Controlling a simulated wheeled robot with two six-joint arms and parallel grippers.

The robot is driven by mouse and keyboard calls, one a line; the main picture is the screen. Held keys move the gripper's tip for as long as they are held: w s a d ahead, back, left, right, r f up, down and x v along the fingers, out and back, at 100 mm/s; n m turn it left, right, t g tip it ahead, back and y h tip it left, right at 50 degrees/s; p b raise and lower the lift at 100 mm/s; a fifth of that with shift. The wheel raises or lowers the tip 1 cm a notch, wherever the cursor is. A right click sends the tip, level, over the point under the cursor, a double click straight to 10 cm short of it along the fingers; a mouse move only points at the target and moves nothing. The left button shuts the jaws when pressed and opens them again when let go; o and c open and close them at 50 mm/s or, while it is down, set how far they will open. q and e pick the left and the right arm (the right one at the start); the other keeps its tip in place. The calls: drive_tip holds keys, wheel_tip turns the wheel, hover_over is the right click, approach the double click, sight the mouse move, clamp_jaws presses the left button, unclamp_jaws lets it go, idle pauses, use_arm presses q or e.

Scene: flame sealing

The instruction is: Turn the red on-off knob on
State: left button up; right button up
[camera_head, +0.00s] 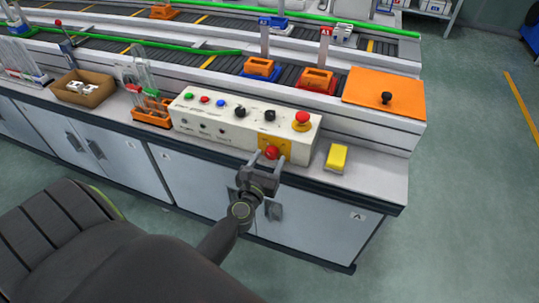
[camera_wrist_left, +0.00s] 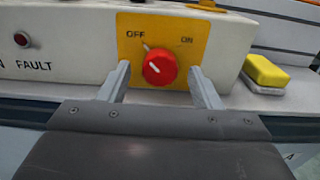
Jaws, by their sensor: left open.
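The red on-off knob (camera_head: 271,152) sits on a yellow plate at the front right of the cream control box (camera_head: 222,126). In the left wrist view the knob (camera_wrist_left: 160,68) has a white pointer line that points up-left, toward the OFF label (camera_wrist_left: 135,34). The ON label (camera_wrist_left: 187,41) is at its upper right. My left gripper (camera_head: 266,158) is open in front of the plate. In the left wrist view its two fingers (camera_wrist_left: 160,82) stand on either side of the knob, with gaps between. My right gripper is in neither view.
A yellow block (camera_head: 337,157) lies right of the box, and a red emergency button (camera_head: 302,121) is on the box's top. An orange rack with tubes (camera_head: 151,110) stands left of the box. Conveyors (camera_head: 225,68) run behind. The floor at right is clear.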

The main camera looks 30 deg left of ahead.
use_arm(q)
drive_tip(key=shift+w+a, duration=0.15)
drive_tip(key=shift+w, duration=0.55)
drive_tip(key=shift+c, duration=0.5)
drive_tip(key=c, duration=0.9)
